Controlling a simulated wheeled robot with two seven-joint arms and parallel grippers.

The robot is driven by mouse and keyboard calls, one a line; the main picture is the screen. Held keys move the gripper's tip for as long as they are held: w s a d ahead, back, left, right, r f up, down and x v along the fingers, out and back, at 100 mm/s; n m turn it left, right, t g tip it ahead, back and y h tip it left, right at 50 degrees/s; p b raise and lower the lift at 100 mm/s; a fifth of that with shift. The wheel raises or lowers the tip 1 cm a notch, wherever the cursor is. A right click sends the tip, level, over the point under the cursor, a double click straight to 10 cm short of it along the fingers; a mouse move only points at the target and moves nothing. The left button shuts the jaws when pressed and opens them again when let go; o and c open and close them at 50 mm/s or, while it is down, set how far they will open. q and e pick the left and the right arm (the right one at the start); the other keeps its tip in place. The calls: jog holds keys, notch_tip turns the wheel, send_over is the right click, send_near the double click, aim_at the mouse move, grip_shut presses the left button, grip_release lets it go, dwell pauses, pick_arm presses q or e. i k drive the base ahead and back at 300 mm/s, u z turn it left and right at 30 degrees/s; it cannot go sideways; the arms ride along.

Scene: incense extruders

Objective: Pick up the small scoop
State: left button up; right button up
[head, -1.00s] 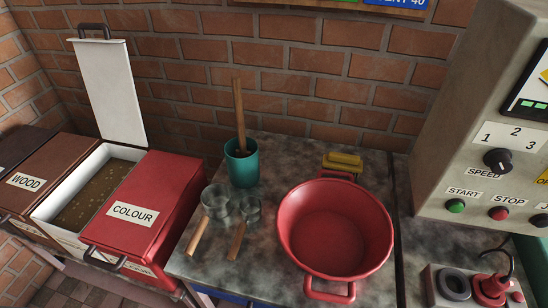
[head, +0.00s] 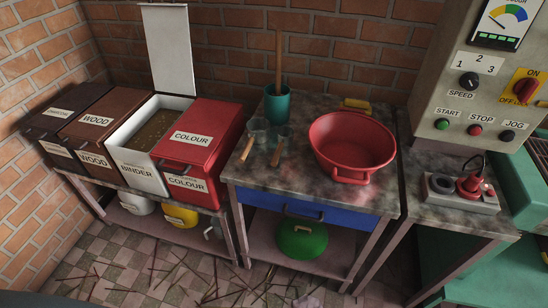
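Two scoops with clear cups and wooden handles lie side by side on the stone-topped table (head: 265,190), left of the red basin. The small scoop (head: 281,135) is the right one of the pair, and the larger scoop (head: 258,132) lies to its left. Both handles point toward the table's front edge. Nothing touches the small scoop from above. Neither of my grippers shows in the head view.
A red basin (head: 352,145) stands right of the scoops, and a teal pot (head: 277,104) with a wooden stick stands behind them. The binder bin (head: 143,175) has its lid raised. A control panel (head: 480,100) is at the right. Thin sticks litter the floor.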

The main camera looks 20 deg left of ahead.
aim_at(285, 135)
jog(key=u, duration=2.15)
jog(key=i, duration=1.05)
jog(key=z, duration=1)
